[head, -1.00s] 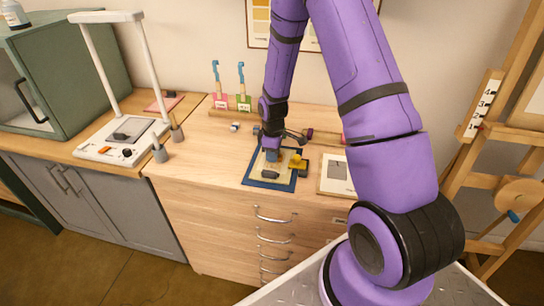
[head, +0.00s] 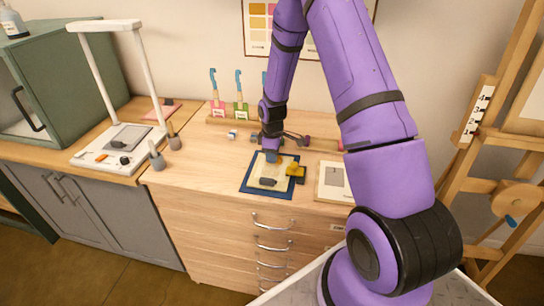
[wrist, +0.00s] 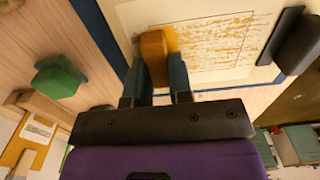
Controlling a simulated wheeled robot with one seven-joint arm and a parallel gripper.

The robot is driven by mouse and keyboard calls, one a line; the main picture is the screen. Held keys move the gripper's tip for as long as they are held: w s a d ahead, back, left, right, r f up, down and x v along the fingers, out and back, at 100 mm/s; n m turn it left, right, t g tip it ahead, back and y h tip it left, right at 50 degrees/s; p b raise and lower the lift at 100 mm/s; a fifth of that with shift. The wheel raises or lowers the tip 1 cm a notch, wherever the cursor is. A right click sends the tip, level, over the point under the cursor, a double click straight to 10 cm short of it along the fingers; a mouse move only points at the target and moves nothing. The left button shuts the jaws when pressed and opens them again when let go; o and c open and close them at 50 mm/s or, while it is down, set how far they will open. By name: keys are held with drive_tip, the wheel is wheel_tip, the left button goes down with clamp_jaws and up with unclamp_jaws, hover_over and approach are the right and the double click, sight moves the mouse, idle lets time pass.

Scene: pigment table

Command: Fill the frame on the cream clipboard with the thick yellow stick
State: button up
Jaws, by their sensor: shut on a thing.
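My gripper (wrist: 156,85) is shut on the thick yellow stick (wrist: 154,52), an orange-yellow block between the two fingers. In the wrist view its tip is over or on the cream clipboard (wrist: 128,18), at the edge of the outlined frame (wrist: 215,42); I cannot tell whether it touches. The frame holds streaky yellow marks with pale gaps between them. In the head view my gripper (head: 270,157) is at the back of the cream clipboard (head: 288,164), which lies on a dark blue board (head: 250,186). A dark clip (wrist: 300,42) sits on the clipboard's edge.
A yellow block (head: 296,170) is at the clipboard's right. A framed sheet with a grey square (head: 336,177) lies further right. The wooden top left of the board is mostly clear.

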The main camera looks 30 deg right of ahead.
drive_tip(key=shift+r, duration=3.45)
approach(270, 169)
drive_tip(key=shift+s+a+f, duration=0.15)
drive_tip(key=shift+s+a, duration=0.35)
drive_tip(key=shift+s+a+f, duration=0.15)
drive_tip(key=shift+s+a, duration=0.3)
drive_tip(key=shift+a, duration=0.05)
drive_tip(key=shift+f, duration=2.55)
drive_tip(key=shift+f, duration=0.9)
drive_tip(key=shift+w+d+r, duration=0.1)
drive_tip(key=shift+w+d, duration=0.9)
